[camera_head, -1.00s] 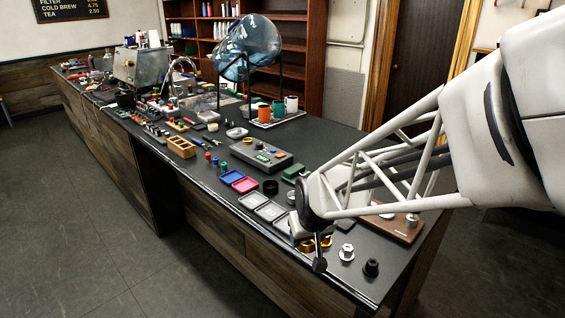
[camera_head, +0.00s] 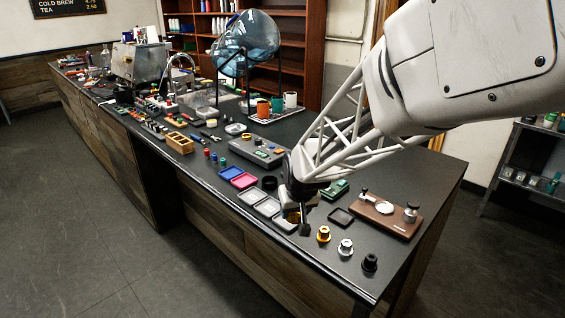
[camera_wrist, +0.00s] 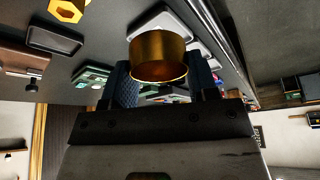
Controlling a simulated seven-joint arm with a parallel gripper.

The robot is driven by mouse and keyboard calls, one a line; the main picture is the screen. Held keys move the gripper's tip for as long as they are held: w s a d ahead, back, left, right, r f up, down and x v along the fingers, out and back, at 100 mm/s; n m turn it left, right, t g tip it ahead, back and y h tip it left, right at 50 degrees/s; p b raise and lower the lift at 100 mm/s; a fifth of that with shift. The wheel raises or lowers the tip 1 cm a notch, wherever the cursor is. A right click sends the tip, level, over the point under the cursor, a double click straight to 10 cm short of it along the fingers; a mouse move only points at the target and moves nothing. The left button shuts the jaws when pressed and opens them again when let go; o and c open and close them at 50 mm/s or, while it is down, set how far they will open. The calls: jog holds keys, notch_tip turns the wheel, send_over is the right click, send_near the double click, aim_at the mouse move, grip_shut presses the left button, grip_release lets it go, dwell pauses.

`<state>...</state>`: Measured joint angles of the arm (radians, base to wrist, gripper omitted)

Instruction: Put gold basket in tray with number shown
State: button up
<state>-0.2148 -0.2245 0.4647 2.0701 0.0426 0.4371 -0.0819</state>
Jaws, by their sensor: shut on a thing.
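My gripper (camera_head: 296,222) is shut on the gold basket (camera_wrist: 158,55), a short gold cylinder between the two fingers in the wrist view. In the head view the gripper hangs at the grey tray (camera_head: 283,227) nearest the front, and the basket is mostly hidden there. Two more grey trays (camera_head: 252,196) (camera_head: 267,207), a pink tray (camera_head: 243,181) and a blue tray (camera_head: 230,173) continue the row to the left. A grey console (camera_head: 254,152) with a small green display lies behind the row. The number on it is too small to read.
Gold (camera_head: 323,234), silver (camera_head: 345,247) and black (camera_head: 369,263) knob-like parts stand right of the gripper. The counter's front edge is close.

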jog(key=shift+w+a+f, duration=0.1)
jog(key=shift+w+a, duration=0.15)
jog(key=shift+w, duration=0.8)
jog(key=shift+w+a+f, duration=0.1)
jog(key=shift+w+a, duration=0.1)
jog(key=shift+w, duration=0.8)
jog(key=shift+w+a+f, duration=0.1)
jog(key=shift+w+a, duration=0.15)
jog(key=shift+w, duration=0.8)
jog(key=shift+f, duration=0.1)
jog(key=shift+f, duration=1.7)
jog(key=shift+f, duration=0.6)
jog(key=o, duration=1)
